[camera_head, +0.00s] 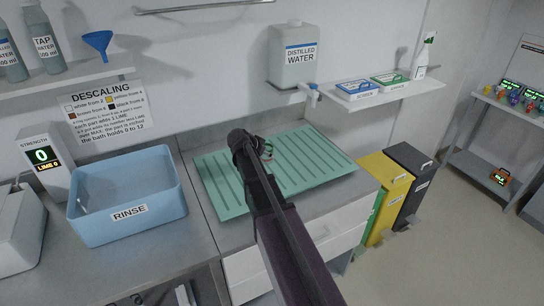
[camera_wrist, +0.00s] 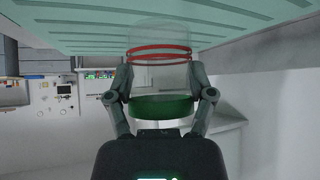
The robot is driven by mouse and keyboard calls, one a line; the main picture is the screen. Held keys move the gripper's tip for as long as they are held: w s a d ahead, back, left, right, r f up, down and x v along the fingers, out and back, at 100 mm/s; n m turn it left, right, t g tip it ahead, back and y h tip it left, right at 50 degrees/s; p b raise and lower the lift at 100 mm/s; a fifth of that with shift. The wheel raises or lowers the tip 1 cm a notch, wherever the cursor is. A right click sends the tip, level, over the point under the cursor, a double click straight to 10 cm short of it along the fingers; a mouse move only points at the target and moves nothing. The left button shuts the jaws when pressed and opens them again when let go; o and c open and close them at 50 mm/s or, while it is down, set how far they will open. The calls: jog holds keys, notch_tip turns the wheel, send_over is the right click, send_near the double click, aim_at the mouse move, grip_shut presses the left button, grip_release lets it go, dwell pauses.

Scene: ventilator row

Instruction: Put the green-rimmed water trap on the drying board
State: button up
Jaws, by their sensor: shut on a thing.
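The water trap (camera_wrist: 160,50) is a clear cup with red rings and a green rim. In the wrist view it stands between the two fingers of my gripper (camera_wrist: 161,100), which is shut on it near the green rim. In the head view only a sliver of the trap (camera_head: 268,148) shows beside my arm, over the drying board. The drying board (camera_head: 318,160) is a pale green ribbed sheet on the counter; it also crosses the top of the wrist view (camera_wrist: 90,30). The trap's clear end is close to the board; I cannot tell whether they touch.
A blue RINSE basin (camera_head: 127,213) stands left of the board. A distilled water canister (camera_head: 292,58) with a tap is behind it, and a shelf (camera_head: 385,92) with two small boxes is at the back right. Yellow (camera_head: 385,195) and dark (camera_head: 412,185) bins stand right of the counter.

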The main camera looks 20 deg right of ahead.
aim_at(269, 146)
jog(key=shift+w+d+f, duration=0.1)
jog(key=shift+w+d, duration=0.25)
jog(key=shift+d, duration=0.3)
jog(key=shift+w+d+f, duration=0.1)
jog(key=shift+w+d, duration=0.25)
jog(key=shift+d, duration=0.25)
jog(key=shift+w+d, duration=0.35)
jog(key=shift+d, duration=0.3)
jog(key=shift+w+d, duration=0.2)
jog(key=shift+d, duration=0.05)
jog(key=shift+w+d+f+b, duration=0.15)
jog(key=shift+d+f+b, duration=0.15)
jog(key=shift+f+b, duration=1.55)
jog(key=shift+b, duration=0.1)
jog(key=shift+f, duration=0.15)
jog(key=o, duration=1.1)
jog(key=shift+r, duration=0.25)
